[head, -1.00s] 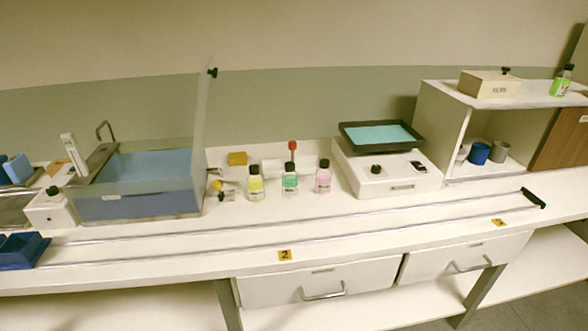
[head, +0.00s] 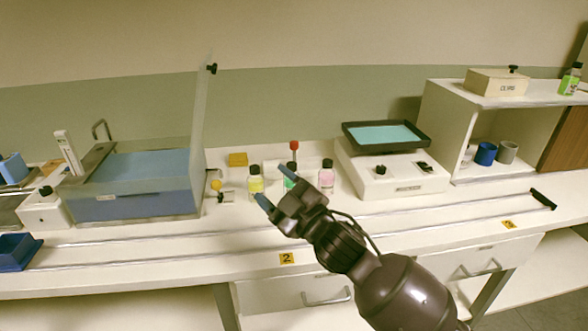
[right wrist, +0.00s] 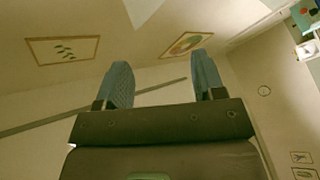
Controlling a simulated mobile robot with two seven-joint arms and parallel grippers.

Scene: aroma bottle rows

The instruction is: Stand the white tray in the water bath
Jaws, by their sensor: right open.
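The water bath (head: 137,205) stands on the left of the bench in the head view, clear-walled with blue inside and its transparent lid (head: 202,110) raised. I cannot pick out a white tray with certainty; a low white object (head: 271,168) sits partly hidden behind the bottles. My right gripper (head: 275,187) is in front of the bottles, to the right of the bath, open and with nothing visible between its fingers. In the right wrist view its two blue-grey fingers (right wrist: 161,75) are apart, with wall and ceiling beyond. My left gripper is not in view.
Yellow, green and pink bottles (head: 326,177) stand mid-bench, the green one partly covered by my gripper. A black tray with a teal surface (head: 421,146) sits on a white device (head: 392,186). Rails (head: 130,240) run along the front. An open shelf (head: 440,120) stands at the right.

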